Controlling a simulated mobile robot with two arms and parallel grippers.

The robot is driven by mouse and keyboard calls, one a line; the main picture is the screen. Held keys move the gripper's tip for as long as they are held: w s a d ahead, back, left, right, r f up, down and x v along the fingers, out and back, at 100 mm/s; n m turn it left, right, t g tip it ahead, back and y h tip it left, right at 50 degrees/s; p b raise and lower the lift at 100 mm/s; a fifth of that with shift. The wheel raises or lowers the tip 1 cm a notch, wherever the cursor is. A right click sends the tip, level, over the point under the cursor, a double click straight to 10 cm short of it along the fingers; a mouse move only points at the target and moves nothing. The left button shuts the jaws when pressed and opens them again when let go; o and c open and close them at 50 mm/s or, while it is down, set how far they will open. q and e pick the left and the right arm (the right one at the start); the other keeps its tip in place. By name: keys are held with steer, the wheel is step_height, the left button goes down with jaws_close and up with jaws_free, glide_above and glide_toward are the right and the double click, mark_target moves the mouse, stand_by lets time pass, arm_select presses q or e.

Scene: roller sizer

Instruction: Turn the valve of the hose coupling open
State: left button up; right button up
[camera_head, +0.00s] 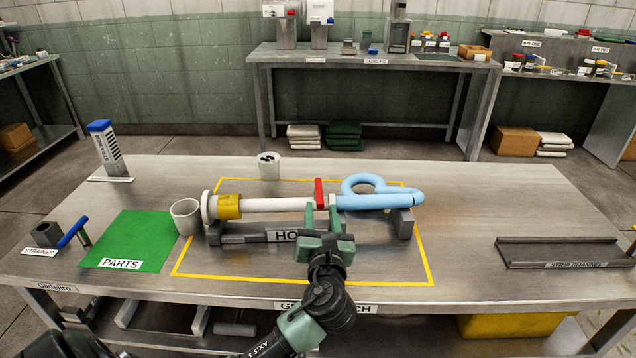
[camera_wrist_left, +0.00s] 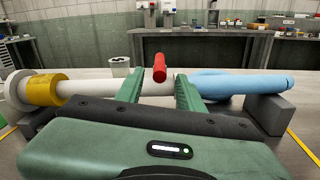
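The hose coupling's red valve lever (camera_head: 319,193) lies crosswise to the white pipe (camera_head: 275,204). A yellow collar (camera_head: 229,206) is at the pipe's left and a looped light-blue hose (camera_head: 372,200) at its right. The coupling rests on a grey stand (camera_head: 262,237). My left gripper (camera_head: 321,214) is open at the front of the coupling, its green fingers pointing at the lever. In the left wrist view, the lever (camera_wrist_left: 160,67) shows between the two fingertips (camera_wrist_left: 160,85), with a gap on each side. Its lower part is partly hidden. My right gripper is not in view.
A yellow outline (camera_head: 205,277) surrounds the stand on the bench. A white cup (camera_head: 186,216) and green parts mat (camera_head: 133,241) are at the left. A white canister (camera_head: 269,166) stands behind the coupling. A strip channel (camera_head: 558,253) lies right; bench between is clear.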

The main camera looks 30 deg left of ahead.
mark_target(319, 190)
arm_select(q)
steer(key=x, duration=0.6)
steer(key=shift+w+a+r, duration=0.1)
steer(key=shift+w+a, duration=0.05)
steer(key=shift+w, duration=0.05)
steer(key=shift+w+a, duration=0.15)
steer(key=shift+w, duration=0.05)
steer(key=shift+w+a, duration=0.1)
steer(key=c, duration=0.7)
jaws_close()
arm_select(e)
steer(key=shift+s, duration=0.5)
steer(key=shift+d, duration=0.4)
